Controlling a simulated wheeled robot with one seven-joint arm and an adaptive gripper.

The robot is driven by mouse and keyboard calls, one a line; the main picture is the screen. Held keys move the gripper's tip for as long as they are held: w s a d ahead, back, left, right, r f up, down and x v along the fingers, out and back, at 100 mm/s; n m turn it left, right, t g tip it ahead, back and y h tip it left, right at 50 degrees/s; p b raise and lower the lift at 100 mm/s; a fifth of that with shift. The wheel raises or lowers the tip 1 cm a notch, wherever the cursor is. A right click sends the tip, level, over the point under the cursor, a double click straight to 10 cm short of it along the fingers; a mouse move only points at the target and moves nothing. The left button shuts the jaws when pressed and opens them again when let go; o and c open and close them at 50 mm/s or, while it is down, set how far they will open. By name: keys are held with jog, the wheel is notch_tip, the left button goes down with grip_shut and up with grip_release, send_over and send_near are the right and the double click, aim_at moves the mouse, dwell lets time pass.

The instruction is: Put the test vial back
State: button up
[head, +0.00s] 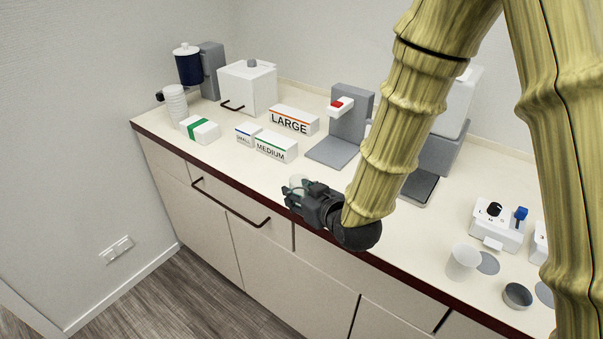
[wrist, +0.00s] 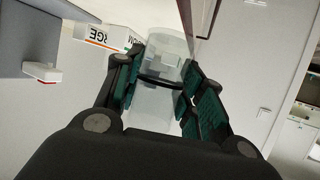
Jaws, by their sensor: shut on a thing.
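The test vial (wrist: 170,45) is a pale, see-through cylinder between the green-padded fingers of my gripper (wrist: 160,82) in the wrist view. My gripper is shut on it. In the head view, the whitish top of the vial (head: 297,181) shows just beyond my dark gripper (head: 294,193), near the counter's front edge. The fingers hide part of the vial, and I cannot tell whether its bottom touches the counter.
SMALL, MEDIUM (head: 276,147) and LARGE (head: 294,120) boxes stand behind, left of a grey stand with a red button (head: 352,120). A white cup (head: 463,262), grey disc (head: 488,263) and round dish (head: 517,296) are at right. The counter front left of my gripper is clear.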

jog(key=shift+w+r, duration=0.25)
jog(key=shift+w, duration=0.05)
jog(key=w+p, duration=0.1)
jog(key=w, duration=0.4)
jog(key=w+f+p, duration=0.1)
jog(key=w+p, duration=0.1)
jog(key=w, duration=0.3)
jog(key=w+d+p, duration=0.1)
jog(key=w, duration=0.4)
jog(key=shift+w+f+p, duration=0.1)
jog(key=shift+f+p, duration=0.1)
jog(key=shift+p, duration=0.1)
jog(key=shift+w+f, duration=0.15)
jog(key=shift+f, duration=0.05)
jog(key=shift+f+p, duration=0.8)
jog(key=shift+f, duration=0.8)
jog(key=shift+f, duration=0.15)
jog(key=o, duration=1.2)
jog(key=shift+c, duration=0.2)
